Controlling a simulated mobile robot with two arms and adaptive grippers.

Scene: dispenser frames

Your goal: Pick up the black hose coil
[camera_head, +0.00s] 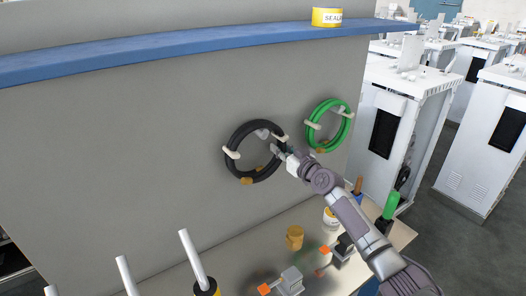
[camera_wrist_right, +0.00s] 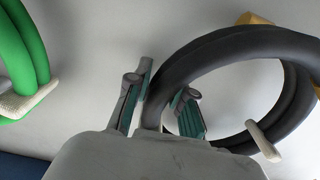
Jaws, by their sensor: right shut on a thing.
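The black hose coil (camera_head: 236,137) hangs against the grey wall panel, around pale pegs and with tan clips on it. In the right wrist view the black hose coil (camera_wrist_right: 235,47) fills the right side. My right gripper (camera_head: 281,150) is at the coil's right side. Its fingers (camera_wrist_right: 158,112) stand on either side of the hose, one inside the ring, and are shut on it. The gripper's body hides the lower part of the coil in the wrist view. My left gripper is in neither view.
A green hose coil (camera_head: 347,125) hangs just right of the black one. A blue shelf (camera_head: 190,50) with a yellow labelled container (camera_head: 327,17) runs above. White cabinets (camera_head: 480,140) stand at right.

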